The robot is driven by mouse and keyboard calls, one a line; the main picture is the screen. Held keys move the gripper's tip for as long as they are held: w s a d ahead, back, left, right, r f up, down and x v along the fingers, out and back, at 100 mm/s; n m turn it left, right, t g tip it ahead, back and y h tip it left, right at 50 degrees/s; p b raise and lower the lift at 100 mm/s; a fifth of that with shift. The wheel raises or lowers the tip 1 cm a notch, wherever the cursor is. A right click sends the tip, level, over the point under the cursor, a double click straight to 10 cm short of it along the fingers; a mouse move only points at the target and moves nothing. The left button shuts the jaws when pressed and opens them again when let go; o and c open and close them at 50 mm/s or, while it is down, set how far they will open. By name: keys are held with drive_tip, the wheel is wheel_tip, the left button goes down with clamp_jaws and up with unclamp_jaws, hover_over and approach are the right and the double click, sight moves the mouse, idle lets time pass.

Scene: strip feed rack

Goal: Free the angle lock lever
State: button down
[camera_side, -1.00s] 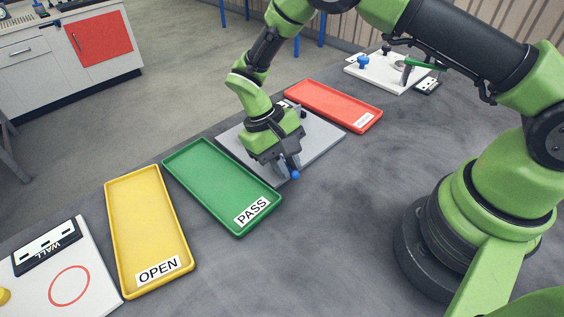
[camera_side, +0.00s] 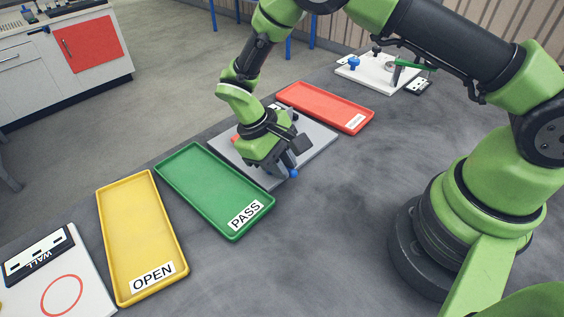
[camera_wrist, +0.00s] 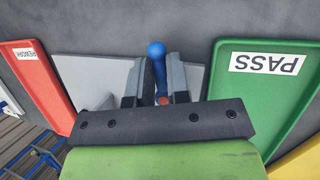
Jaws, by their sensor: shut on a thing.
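The lock lever (camera_wrist: 157,66) is blue with a round knob end. In the wrist view it stands between my two grey fingers, and an orange part shows near its lower end. In the side view only its blue knob (camera_side: 293,173) shows, just below my fingertips. My gripper (camera_wrist: 155,80) is shut on the lever, low over the grey plate (camera_side: 318,139). It also shows in the side view (camera_side: 287,163). The lever's base and most of the fixture are hidden behind my gripper.
The green PASS tray (camera_side: 177,166) lies close left of the plate, with the yellow OPEN tray (camera_side: 104,231) beyond it. A red tray (camera_side: 299,109) lies on the other side. A white board (camera_side: 349,70) with a blue knob stands farther back. The dark table in front is clear.

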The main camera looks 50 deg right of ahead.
drive_tip(key=c, duration=1.1)
unclamp_jaws()
drive_tip(key=v, duration=1)
